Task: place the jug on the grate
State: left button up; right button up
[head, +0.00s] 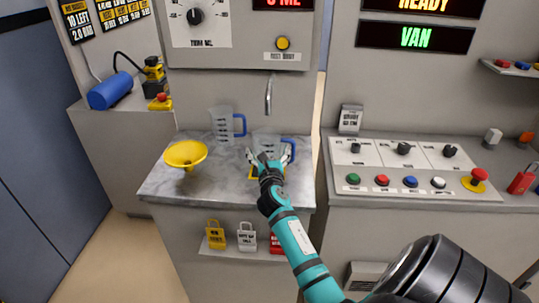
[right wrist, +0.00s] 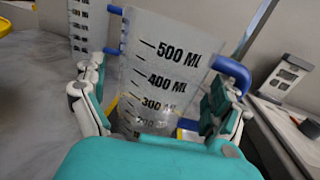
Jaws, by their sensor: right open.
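A clear measuring jug (head: 266,140) with a blue handle stands under the spout on the grey counter. In the right wrist view the jug (right wrist: 160,50) shows marks up to 500 ML. My right gripper (head: 270,160) is open, with one finger on each side of the jug's body; I cannot tell whether they touch it. Yellow edging (head: 281,173), likely the grate's, shows low beside the gripper; the rest is hidden, so I cannot tell exactly how the jug rests on it. My left gripper is not in view.
A second jug (head: 222,125) with a blue handle stands behind and to the left. A yellow funnel (head: 185,155) is at the counter's left. The metal spout (head: 268,95) hangs above. A button panel (head: 405,160) is to the right. The counter's front left (head: 200,192) is clear.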

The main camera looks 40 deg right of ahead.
jog(key=v, duration=1.1)
jog(key=shift+d, duration=0.1)
dwell(1.0)
